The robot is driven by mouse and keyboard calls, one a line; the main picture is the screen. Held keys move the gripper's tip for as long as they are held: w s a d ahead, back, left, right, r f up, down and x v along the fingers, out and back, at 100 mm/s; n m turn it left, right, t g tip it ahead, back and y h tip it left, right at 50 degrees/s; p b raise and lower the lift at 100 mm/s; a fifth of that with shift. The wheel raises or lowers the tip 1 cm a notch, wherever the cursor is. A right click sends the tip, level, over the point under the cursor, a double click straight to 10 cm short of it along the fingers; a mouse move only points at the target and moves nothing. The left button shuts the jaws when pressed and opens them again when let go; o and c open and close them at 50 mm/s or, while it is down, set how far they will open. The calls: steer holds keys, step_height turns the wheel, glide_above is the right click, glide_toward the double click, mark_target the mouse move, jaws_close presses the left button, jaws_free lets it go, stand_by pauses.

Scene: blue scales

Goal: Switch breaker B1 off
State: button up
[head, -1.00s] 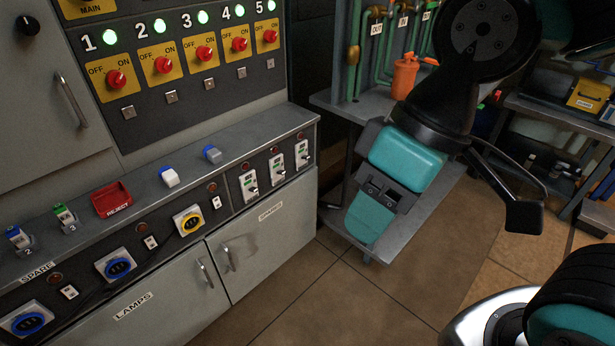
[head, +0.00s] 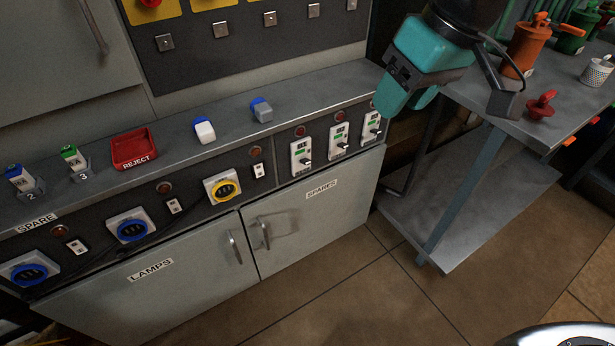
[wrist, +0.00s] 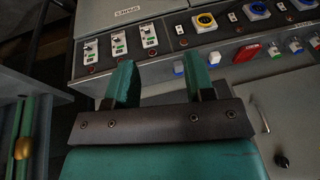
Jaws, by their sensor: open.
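Three white breakers with small green marks and dark levers sit on the front of the console: the left breaker (head: 301,156), the middle breaker (head: 338,140) and the right breaker (head: 371,128). Their names are too small to read, so I cannot tell which is B1. In the wrist view the breakers (wrist: 118,43) appear upside down, beyond and left of my fingers. My gripper (head: 408,100) is open and empty, above and just right of the right breaker in the head view. Both fingers also show in the wrist view (wrist: 160,84). Nothing touches the breakers.
Red lamps (head: 300,131) sit above the breakers. A red reject tray (head: 134,150) and small blue-capped blocks (head: 204,131) stand on the console ledge. Cabinet doors (head: 312,220) lie below. A grey bench (head: 505,120) with orange containers stands right. The floor in front is clear.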

steer(key=t+b, duration=0.2)
steer(key=b, duration=0.9)
glide_toward(308, 161)
steer(key=shift+h, duration=0.3)
steer(key=b+x, duration=0.1)
steer(key=x, duration=0.2)
steer(key=b+x, duration=0.1)
steer(key=x, duration=0.2)
steer(key=b+x, duration=0.1)
steer(key=x, duration=0.2)
steer(key=shift+a+f, duration=0.1)
steer(key=shift+a, duration=0.25)
jaws_close()
